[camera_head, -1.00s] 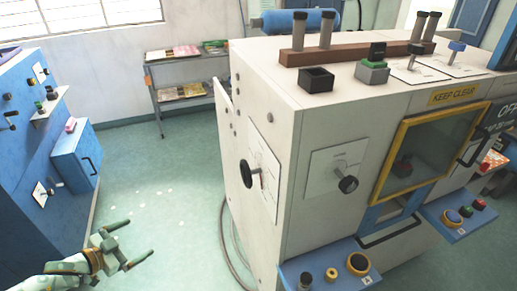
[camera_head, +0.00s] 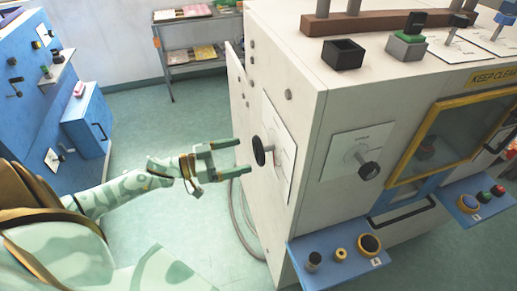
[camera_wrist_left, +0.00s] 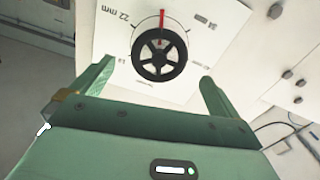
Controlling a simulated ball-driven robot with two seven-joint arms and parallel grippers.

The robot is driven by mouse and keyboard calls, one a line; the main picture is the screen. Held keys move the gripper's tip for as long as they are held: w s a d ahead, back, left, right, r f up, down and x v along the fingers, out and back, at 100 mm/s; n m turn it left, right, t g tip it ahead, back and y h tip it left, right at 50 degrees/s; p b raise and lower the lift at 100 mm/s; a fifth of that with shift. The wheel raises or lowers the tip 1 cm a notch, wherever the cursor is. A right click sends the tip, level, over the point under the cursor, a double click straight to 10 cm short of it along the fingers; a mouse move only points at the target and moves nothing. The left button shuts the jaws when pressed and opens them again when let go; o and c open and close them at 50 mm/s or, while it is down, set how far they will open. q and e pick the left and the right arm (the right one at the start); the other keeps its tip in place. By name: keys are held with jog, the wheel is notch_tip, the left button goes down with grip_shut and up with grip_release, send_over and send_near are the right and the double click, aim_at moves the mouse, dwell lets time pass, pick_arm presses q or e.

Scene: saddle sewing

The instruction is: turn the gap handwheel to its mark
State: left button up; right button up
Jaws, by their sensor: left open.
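The gap handwheel (camera_head: 259,151) is a small black wheel on a white dial plate (camera_head: 283,160) on the machine's left side. In the left wrist view the handwheel (camera_wrist_left: 160,53) is a spoked black ring, with a red pointer (camera_wrist_left: 162,22) standing nearly straight up behind it. The dial plate (camera_wrist_left: 113,37) reads "22 mm" at upper left; the lettering at upper right is hard to read. My left gripper (camera_head: 243,157) is open and empty, its fingers pointing at the handwheel, just short of it. My right gripper is out of view.
The white machine (camera_head: 310,110) has a second dial with a black knob (camera_head: 369,170) on its front. A blue button shelf (camera_head: 335,262) juts out below. A blue cabinet (camera_head: 85,120) stands at left, a shelf rack (camera_head: 190,55) behind. Floor between is clear.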

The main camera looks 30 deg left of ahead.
aim_at(255, 152)
pick_arm(q)
jog(key=x, duration=0.6)
jog(key=shift+w+d, duration=0.2)
jog(key=c, duration=1)
